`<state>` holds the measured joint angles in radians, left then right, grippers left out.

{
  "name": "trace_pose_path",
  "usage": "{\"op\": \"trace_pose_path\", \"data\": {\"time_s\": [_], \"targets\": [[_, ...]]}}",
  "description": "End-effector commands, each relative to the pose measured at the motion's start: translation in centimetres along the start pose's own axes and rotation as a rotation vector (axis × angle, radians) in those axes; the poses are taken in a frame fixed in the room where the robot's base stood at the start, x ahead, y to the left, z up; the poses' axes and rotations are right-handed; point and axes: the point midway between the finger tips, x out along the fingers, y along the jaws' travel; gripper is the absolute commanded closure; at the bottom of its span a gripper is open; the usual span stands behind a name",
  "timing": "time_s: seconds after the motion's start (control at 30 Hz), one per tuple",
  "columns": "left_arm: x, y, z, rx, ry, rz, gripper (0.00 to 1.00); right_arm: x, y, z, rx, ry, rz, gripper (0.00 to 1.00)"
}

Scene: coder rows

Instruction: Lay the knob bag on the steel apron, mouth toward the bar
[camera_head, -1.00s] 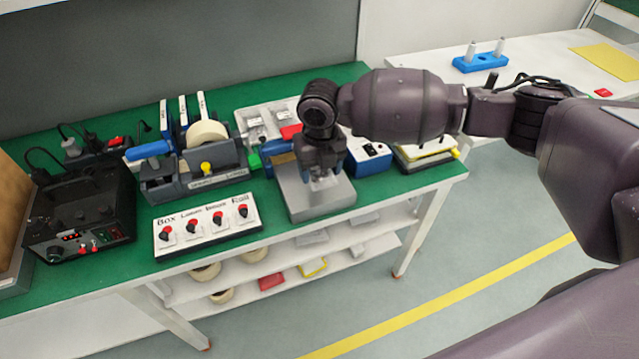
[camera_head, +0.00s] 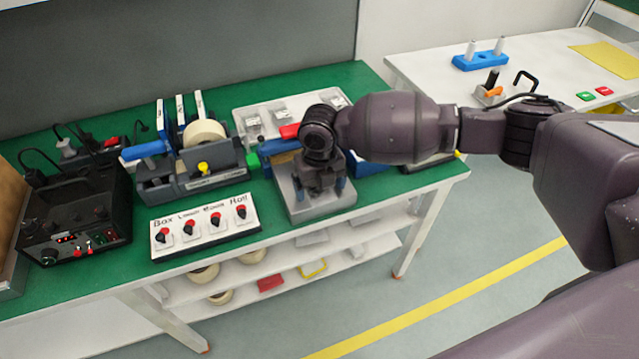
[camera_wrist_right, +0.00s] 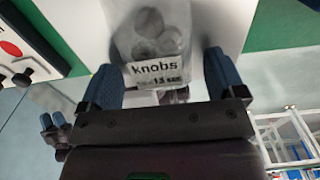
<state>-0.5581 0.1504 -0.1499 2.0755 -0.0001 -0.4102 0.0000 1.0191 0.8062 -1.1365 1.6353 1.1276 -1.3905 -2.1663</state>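The clear knob bag (camera_wrist_right: 152,35), with a white "knobs" label, lies on the pale steel apron in the right wrist view. Round knobs show inside it. My right gripper (camera_wrist_right: 163,80) is open, with its blue fingers apart on either side of the bag's label end. In the head view my right gripper (camera_head: 321,190) is low over the steel apron (camera_head: 296,208) and hides most of the bag. The bar and the mouth's exact direction cannot be made out. Two small blue fingertips at the left of the right wrist view look like my left gripper (camera_wrist_right: 53,121).
A white switch panel (camera_head: 205,227) lies left of the apron. A tape dispenser (camera_head: 190,170) and a black powered box (camera_head: 75,225) stand farther left. A parts tray (camera_head: 265,120) is behind. The green bench's front edge is close to the apron.

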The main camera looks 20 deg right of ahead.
Motion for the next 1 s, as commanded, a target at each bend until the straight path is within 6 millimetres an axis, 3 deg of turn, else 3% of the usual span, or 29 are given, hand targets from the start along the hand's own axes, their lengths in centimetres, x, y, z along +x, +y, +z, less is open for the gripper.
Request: {"op": "trace_pose_path", "data": {"time_s": [0.37, 0.8, 1.0], "targets": [[-0.1, 0.1, -0.3, -0.006, 0.005, -0.001, 0.57, -0.9, 0.0, 0.1, 0.0, -0.003, 0.0, 0.12], [-0.9, -0.2, -0.9, -0.008, 0.013, -0.007, 0.57, -8.9, 0.0, 0.1, -0.001, -0.005, 0.0, 0.12], [-1.1, -0.3, -0.4, -0.007, 0.001, -0.008, 0.57, -11.4, 0.0, 0.0, 0.0, -0.002, 0.001, 0.12]]}}
